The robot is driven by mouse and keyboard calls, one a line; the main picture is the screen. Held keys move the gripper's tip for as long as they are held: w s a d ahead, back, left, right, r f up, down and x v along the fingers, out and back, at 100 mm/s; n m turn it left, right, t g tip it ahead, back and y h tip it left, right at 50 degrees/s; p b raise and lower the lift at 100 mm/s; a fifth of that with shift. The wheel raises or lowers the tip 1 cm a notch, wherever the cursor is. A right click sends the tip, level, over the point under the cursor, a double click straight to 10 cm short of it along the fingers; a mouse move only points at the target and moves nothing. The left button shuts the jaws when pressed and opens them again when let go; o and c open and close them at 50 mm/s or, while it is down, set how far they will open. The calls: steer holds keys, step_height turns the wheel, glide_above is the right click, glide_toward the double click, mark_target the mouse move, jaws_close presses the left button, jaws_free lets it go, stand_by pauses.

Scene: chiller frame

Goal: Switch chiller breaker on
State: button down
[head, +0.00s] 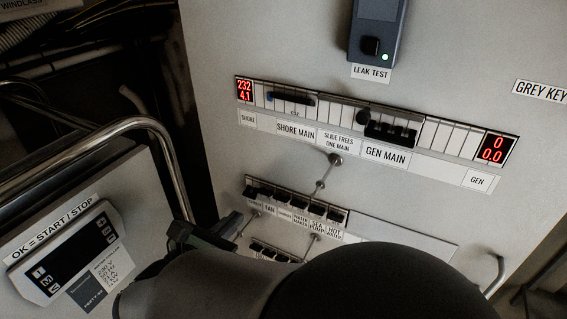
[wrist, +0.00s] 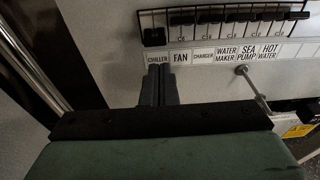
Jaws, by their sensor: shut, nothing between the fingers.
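The chiller breaker (wrist: 154,37) is the leftmost in a row of small black breakers in the wrist view. Its toggle sits lower than the toggles to its right. The CHILLER label (wrist: 157,58) is just below it. My gripper (wrist: 159,70) is shut and empty, its two dark fingers side by side. The fingertips lie over the lower part of the CHILLER label, below the breaker; I cannot tell whether they touch the panel. In the head view, my arm covers the lower panel and the fingertips are hard to make out beside the breaker row (head: 300,203).
A metal rod with a round knob (wrist: 241,70) stands right of my fingers. An upper breaker strip (head: 340,113) has SHORE MAIN and GEN MAIN labels and red displays. A curved metal rail (head: 165,150) and a control unit (head: 70,253) are at the left.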

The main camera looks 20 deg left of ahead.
mark_target(257, 198)
steer(key=w, duration=0.5)
steer(key=shift+w+d+f, duration=0.25)
steer(key=shift+f, duration=0.15)
steer(key=shift+r+p, duration=0.1)
steer(key=shift+p, duration=0.25)
